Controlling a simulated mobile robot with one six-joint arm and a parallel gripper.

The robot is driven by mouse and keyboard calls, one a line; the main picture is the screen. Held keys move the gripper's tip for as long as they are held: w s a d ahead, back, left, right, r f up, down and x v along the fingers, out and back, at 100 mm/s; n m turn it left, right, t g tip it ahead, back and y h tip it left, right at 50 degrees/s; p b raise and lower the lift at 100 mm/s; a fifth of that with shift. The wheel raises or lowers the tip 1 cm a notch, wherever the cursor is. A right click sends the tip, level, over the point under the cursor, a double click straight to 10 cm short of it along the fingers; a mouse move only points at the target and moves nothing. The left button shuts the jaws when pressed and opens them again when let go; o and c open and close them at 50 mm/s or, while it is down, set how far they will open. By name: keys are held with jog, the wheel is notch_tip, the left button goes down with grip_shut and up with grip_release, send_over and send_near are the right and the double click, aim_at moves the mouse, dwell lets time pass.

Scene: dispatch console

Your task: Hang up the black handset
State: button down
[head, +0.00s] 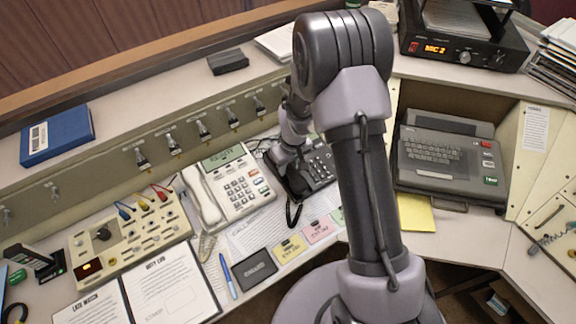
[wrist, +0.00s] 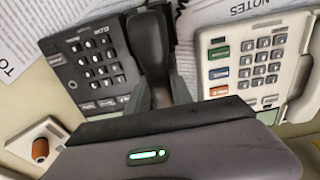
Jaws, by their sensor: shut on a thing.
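The black phone (head: 318,168) stands on the console to the right of the white phone (head: 237,184). The black handset (head: 297,183) is at the black phone's left side, with its dark cord hanging in front. My gripper (head: 290,158) is over it, mostly hidden by my arm. In the wrist view my gripper (wrist: 160,88) is shut on the black handset (wrist: 147,45). The handset lies lengthwise beside the keypad of the black phone (wrist: 78,68). Whether it touches the cradle is hidden. The white phone (wrist: 255,60) is close on the other side.
A control panel (head: 130,232) and open log binder (head: 168,285) are at the left. Coloured cards (head: 318,229) and a dark pad (head: 256,267) lie in front of the phones. A grey keyboard terminal (head: 440,150) stands to the right. A ledge with hooks (head: 203,130) runs behind.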

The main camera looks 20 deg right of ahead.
jog(key=shift+w+f+b, duration=0.1)
jog(key=shift+f+b, duration=0.5)
jog(key=shift+b, duration=0.25)
dwell(0.9)
jog(key=c, duration=1.1)
grip_release()
jog(key=shift+a, duration=0.1)
jog(key=shift+o, duration=0.2)
jog(key=shift+c, duration=1)
jog(key=shift+o, duration=0.7)
jog(key=shift+w+r, duration=0.1)
